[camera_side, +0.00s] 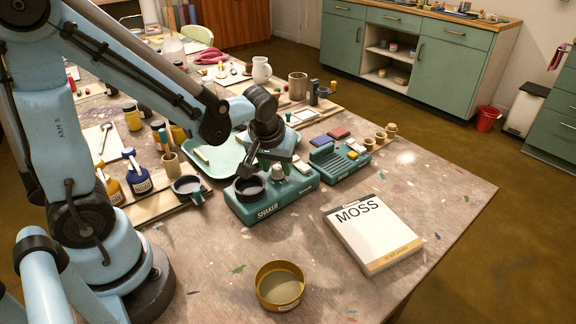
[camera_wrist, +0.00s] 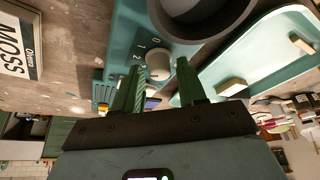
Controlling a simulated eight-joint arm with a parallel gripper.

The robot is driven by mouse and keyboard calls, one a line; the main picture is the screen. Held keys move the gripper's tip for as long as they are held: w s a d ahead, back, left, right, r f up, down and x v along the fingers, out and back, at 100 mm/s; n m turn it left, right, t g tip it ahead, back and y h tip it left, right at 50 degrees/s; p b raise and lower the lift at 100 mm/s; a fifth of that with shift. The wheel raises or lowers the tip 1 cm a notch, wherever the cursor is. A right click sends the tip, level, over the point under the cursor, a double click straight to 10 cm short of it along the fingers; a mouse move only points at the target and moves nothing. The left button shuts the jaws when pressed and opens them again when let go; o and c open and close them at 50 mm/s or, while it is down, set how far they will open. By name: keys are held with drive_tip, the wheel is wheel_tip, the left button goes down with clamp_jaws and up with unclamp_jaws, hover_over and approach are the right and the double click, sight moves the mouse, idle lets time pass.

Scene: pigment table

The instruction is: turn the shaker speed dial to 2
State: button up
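The teal shaker (camera_side: 268,206) stands on the table with a dark round cup on its top; the cup's rim (camera_wrist: 205,35) also shows in the wrist view. The pale round speed dial (camera_wrist: 158,66) is beside the cup, with white numbers 0, 1 and 2 around its edge. I cannot make out which number its pointer faces. My gripper (camera_wrist: 161,76) is open, with one green finger on each side of the dial and a small gap visible. In the side view my gripper (camera_side: 268,160) is low over the shaker.
The MOSS book (camera_side: 372,236) lies right of the shaker, and a brass-coloured bowl (camera_side: 280,287) stands in front. A teal device with coloured blocks (camera_side: 339,162) is behind right. A mint tray (camera_side: 222,152) lies behind, and bottles (camera_side: 137,178) stand left.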

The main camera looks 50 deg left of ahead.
drive_tip(key=shift+o, duration=0.5)
drive_tip(key=shift+r, duration=0.15)
drive_tip(key=v, duration=1.1)
drive_tip(key=shift+s+r, duration=0.2)
drive_tip(key=shift+r, duration=0.15)
drive_tip(key=shift+d, duration=0.1)
drive_tip(key=s+f+m+t+h, duration=0.1)
drive_tip(key=m, duration=0.1)
drive_tip(key=s+d+m+t, duration=0.1)
drive_tip(key=m, duration=0.1)
drive_tip(key=s+f+m+t+h, duration=0.1)
drive_tip(key=m, duration=0.2)
drive_tip(key=shift+s+d+f+t+h, duration=0.15)
drive_tip(key=shift+d+f+t+h, duration=0.15)
drive_tip(key=shift+d+f, duration=0.1)
drive_tip(key=shift+c, duration=0.4)
